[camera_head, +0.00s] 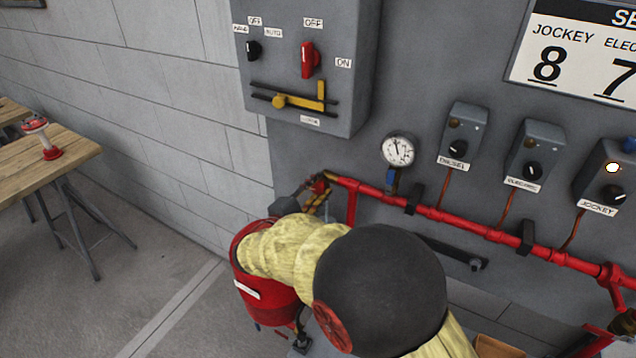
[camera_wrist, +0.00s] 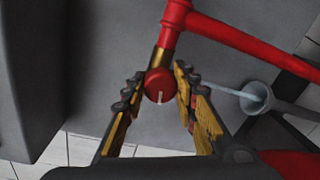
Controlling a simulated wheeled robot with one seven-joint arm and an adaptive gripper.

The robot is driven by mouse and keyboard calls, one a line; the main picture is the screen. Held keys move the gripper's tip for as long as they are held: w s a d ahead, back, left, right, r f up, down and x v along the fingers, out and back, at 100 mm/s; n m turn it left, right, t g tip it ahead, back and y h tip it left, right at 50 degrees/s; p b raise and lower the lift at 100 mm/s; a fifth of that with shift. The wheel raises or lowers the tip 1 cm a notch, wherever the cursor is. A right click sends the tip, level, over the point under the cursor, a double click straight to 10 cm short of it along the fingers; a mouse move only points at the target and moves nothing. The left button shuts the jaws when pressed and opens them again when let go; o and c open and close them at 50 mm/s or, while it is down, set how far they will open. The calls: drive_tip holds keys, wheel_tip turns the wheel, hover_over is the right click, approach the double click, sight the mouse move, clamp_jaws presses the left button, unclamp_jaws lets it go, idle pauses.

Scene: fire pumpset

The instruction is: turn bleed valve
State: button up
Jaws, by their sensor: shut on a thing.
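The bleed valve's round red knob (camera_wrist: 159,86), with a white mark on its face, sits on a brass stem at the end of the red pipe (camera_wrist: 235,35). My gripper (camera_wrist: 157,92) has its two yellow and black fingers on either side of the knob, shut on it. In the head view my gripper (camera_head: 318,190) is at the left end of the red pipe (camera_head: 450,217), just below the control box. There the knob is small and mostly hidden by the fingers and my arm.
A pressure gauge (camera_head: 398,150) stands above the pipe, right of my gripper. The grey control box (camera_head: 300,65) with switches hangs above. A grey funnel-shaped cup (camera_wrist: 256,98) is right of the fingers. A wooden table (camera_head: 50,150) is at the far left; floor between is clear.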

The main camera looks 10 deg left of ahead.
drive_tip(key=n+p, duration=0.3)
drive_tip(key=n, duration=0.1)
drive_tip(key=shift+a, duration=0.1)
drive_tip(key=shift+n+h+p, duration=0.4)
drive_tip(key=shift+n+p, duration=1)
drive_tip(key=shift+n, duration=0.4)
drive_tip(key=shift+f, duration=0.15)
drive_tip(key=o, duration=1.2)
drive_tip(key=v, duration=1.2)
drive_tip(key=shift+w, duration=0.1)
